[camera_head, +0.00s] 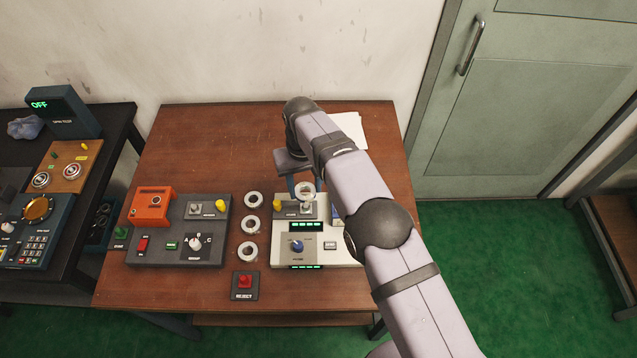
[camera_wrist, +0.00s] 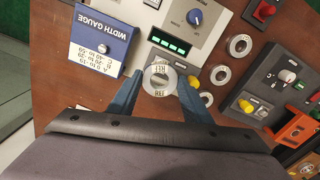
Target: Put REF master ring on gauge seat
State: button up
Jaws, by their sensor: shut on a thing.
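The REF master ring (camera_wrist: 158,66) is a pale metal ring with REF lettering, held between the two blue fingers of my gripper (camera_wrist: 160,82) in the wrist view. In the head view the ring (camera_head: 305,189) shows at the fingertips of my gripper (camera_head: 297,186), over the back part of the white gauge unit (camera_head: 318,256). The gauge seat (camera_head: 305,209) is on the grey plate there, just below the ring in the picture and partly covered by it. I cannot tell whether the ring touches the seat.
Three plain rings (camera_head: 253,199) stand in a column left of the gauge unit. A blue WIDTH GAUGE card box (camera_wrist: 103,38) is beside it. A yellow button (camera_head: 277,203) is left of the seat. A red REJECT button (camera_head: 244,283) is in front. The back left table is clear.

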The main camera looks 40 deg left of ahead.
aim_at(306, 206)
jog(key=shift+f+b, duration=1.1)
jog(key=shift+f, duration=0.85)
jog(key=shift+f+b, duration=0.25)
jog(key=shift+b, duration=0.1)
dwell(0.4)
jog(key=shift+f, duration=0.35)
jog(key=shift+f+b, duration=1.15)
jog(key=shift+b, duration=0.25)
dwell(1.5)
jog(key=o, duration=1.3)
jog(key=shift+r, duration=0.1)
